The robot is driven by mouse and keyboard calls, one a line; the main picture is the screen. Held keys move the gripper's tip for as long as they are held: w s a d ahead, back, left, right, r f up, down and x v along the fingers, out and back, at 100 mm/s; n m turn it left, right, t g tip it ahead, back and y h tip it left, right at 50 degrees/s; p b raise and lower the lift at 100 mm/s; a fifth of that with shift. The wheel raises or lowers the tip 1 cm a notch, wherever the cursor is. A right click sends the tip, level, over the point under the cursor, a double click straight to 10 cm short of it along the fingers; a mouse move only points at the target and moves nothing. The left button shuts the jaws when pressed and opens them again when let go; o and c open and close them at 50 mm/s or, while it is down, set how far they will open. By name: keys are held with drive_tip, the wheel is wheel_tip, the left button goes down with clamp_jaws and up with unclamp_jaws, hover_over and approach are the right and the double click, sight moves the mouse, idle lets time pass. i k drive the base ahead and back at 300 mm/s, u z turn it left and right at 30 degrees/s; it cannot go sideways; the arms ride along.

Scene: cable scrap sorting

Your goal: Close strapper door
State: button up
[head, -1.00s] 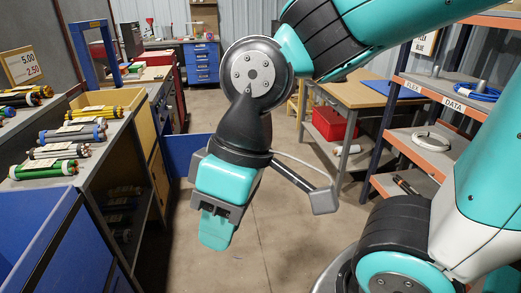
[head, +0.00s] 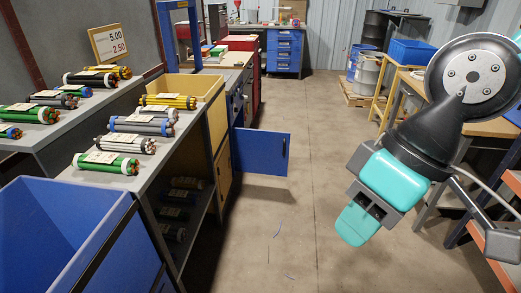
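A flat blue door (head: 262,152) with a dark handle slot near its right edge stands swung open into the aisle, left of the picture's middle. It juts out from the cabinet row below the blue arch-shaped frame (head: 181,12), which looks like the strapper. My gripper (head: 357,222), with teal fingers, hangs at the right, pointing down and left. It is apart from the door and nearer to me. Its fingers overlap in this view, so their opening does not show. I see nothing held in it.
Cable bundles lie on the left shelf (head: 68,174), beside a blue bin (head: 50,215) and a yellow bin (head: 190,85). The aisle floor (head: 300,225) is open, with a few thin scraps. A workbench (head: 490,127) and an orange-edged shelf (head: 503,245) stand at the right.

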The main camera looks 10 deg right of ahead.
sight(265, 152)
drive_tip(key=i, duration=1.4)
drive_tip(key=z, duration=0.65)
drive_tip(key=i, duration=1.75)
drive_tip(key=u, duration=0.25)
